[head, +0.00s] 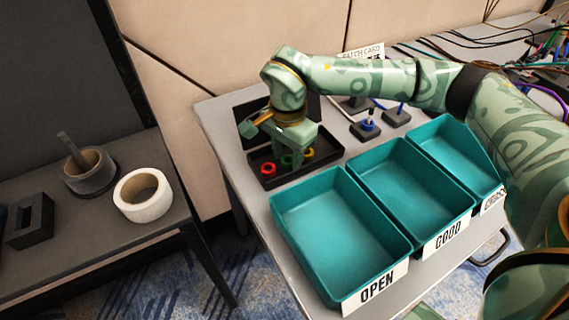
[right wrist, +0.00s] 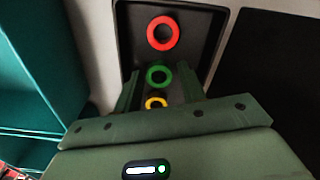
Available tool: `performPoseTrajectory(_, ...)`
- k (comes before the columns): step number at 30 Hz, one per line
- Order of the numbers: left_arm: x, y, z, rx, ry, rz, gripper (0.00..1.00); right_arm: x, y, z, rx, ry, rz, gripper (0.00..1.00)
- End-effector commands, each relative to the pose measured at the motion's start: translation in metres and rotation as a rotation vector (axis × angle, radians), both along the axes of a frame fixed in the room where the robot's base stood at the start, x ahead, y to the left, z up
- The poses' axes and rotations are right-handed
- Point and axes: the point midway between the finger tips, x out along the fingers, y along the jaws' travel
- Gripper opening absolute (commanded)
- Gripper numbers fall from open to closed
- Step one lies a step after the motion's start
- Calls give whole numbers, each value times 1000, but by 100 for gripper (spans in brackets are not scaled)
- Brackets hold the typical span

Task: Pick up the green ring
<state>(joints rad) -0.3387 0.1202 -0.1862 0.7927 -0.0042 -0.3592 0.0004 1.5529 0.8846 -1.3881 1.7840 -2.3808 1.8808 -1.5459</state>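The green ring (head: 287,161) lies in a black tray (head: 262,182), between a red ring (head: 267,169) and a third ring (head: 308,154). My right gripper (head: 289,158) points down over the tray at the green ring and partly hides it. In the right wrist view the open fingers (right wrist: 157,80) stand on either side of the green ring (right wrist: 158,69), with gaps on both sides. The red ring (right wrist: 163,33) is beyond it and a yellow ring (right wrist: 156,103) is nearer, partly hidden. I cannot tell the fingertips' exact height. My left gripper is not in view.
Three teal bins stand right of the tray: one labelled OPEN (head: 337,232), one labelled GOOD (head: 408,185), and a third (head: 455,150). Small devices with blue parts (head: 368,125) stand behind.

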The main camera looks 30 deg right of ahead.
Motion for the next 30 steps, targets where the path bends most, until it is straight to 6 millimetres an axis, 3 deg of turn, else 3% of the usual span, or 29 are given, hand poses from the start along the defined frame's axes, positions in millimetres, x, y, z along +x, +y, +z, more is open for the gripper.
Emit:
performPoseTrajectory(6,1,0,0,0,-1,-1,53,0,0,1,0,-3,-1,40)
performPoseTrajectory(10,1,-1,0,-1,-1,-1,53,0,0,1,0,-2,-1,7)
performPoseTrajectory(22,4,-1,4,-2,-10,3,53,0,0,8,0,-4,0,7)
performPoseTrajectory(28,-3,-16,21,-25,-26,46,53,0,0,45,0,-12,-1,7)
performPoseTrajectory(30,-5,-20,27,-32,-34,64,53,-12,-7,59,0,-11,-2,7)
